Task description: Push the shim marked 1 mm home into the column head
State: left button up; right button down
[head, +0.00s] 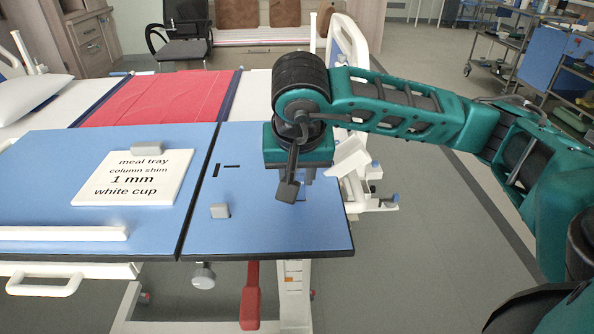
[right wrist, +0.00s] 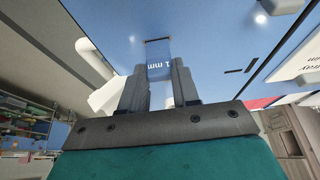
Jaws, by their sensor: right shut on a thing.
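My right gripper (head: 300,180) hangs over the right-hand section of the blue tabletop (head: 260,236). In the right wrist view its fingers (right wrist: 158,84) are shut on a thin, bluish, see-through shim (right wrist: 157,58) that reads "1 mm" upside down. The shim reaches out past the fingertips, with a dark line across its far end. I cannot tell whether that end touches anything. Two short dark slots (head: 231,166) show in the tabletop left of the gripper; I cannot tell for certain which part is the column head. My left gripper is out of view.
A white card (head: 135,180) lists "meal tray", "column shim", "1 mm" and "white cup", with a grey block at its back edge. A red lever (head: 250,295) hangs below the front edge. The bed lies behind.

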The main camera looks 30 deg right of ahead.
aim_at(297, 203)
jog(key=shift+f+b, duration=1.5)
jog(key=shift+f, duration=0.2)
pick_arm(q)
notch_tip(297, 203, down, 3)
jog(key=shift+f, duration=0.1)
pick_arm(e)
jog(key=c, duration=0.8)
grip_release()
jog(key=shift+o, duration=0.2)
jog(key=shift+r, duration=0.1)
pick_arm(q)
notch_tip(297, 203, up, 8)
jog(key=p, duration=0.7)
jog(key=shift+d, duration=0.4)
pick_arm(e)
jog(key=w+v, duration=0.1)
jog(key=v, duration=1.5)
jog(key=shift+d+r, duration=0.3)
jog(key=shift+r, duration=0.25)
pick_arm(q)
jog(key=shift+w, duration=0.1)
